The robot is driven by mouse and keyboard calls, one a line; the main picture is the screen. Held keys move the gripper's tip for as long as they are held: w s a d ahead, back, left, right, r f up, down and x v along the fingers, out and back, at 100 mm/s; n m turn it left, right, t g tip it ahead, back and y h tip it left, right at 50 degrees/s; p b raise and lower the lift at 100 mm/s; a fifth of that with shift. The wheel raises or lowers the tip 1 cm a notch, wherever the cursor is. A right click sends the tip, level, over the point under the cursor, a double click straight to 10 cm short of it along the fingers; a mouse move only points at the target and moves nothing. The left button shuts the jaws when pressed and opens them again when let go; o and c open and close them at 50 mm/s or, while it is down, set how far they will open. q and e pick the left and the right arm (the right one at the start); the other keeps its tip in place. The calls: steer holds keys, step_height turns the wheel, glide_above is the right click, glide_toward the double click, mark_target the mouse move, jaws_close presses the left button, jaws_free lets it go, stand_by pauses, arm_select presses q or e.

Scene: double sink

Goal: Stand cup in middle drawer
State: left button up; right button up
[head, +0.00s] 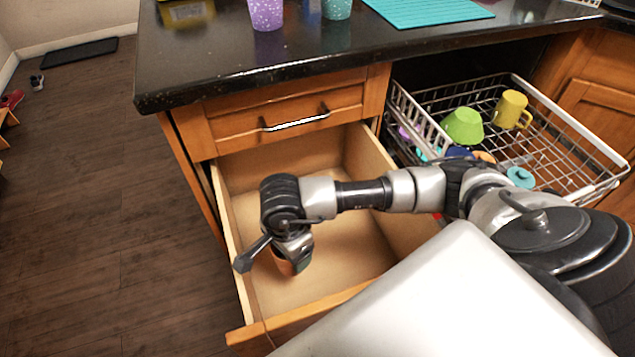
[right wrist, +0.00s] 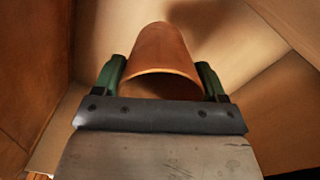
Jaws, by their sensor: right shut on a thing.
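The orange-brown cup (head: 284,266) is inside the open middle drawer (head: 335,262), near its left front part, mostly hidden by my right gripper (head: 293,262). In the right wrist view the cup (right wrist: 163,62) sits between the two green-padded fingers of my right gripper (right wrist: 165,80), which is shut on it. The cup's open rim faces the wrist camera. Whether its base touches the drawer floor I cannot tell. The rest of the drawer floor looks bare. My left gripper is not in view.
A shut drawer with a metal handle (head: 296,121) is above the open one. A pulled-out dish rack (head: 560,165) at right holds a green bowl (head: 463,126) and yellow mug (head: 511,110). A purple cup (head: 266,13) and teal mat (head: 425,10) are on the dark counter (head: 220,65).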

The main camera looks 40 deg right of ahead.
steer(key=d+f, duration=0.3)
steer(key=w+d+f+b, duration=0.1)
steer(key=d+f, duration=0.2)
steer(key=w+d+f+b, duration=0.1)
steer(key=d+f, duration=0.2)
steer(key=shift+d+f, duration=0.1)
steer(key=shift+f, duration=0.25)
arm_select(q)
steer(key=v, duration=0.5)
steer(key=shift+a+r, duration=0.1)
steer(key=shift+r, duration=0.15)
arm_select(e)
steer(key=shift+r, duration=0.1)
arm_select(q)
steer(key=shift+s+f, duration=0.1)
arm_select(e)
steer(key=o, duration=0.5)
steer(key=shift+f, duration=0.2)
steer(key=o, duration=0.5)
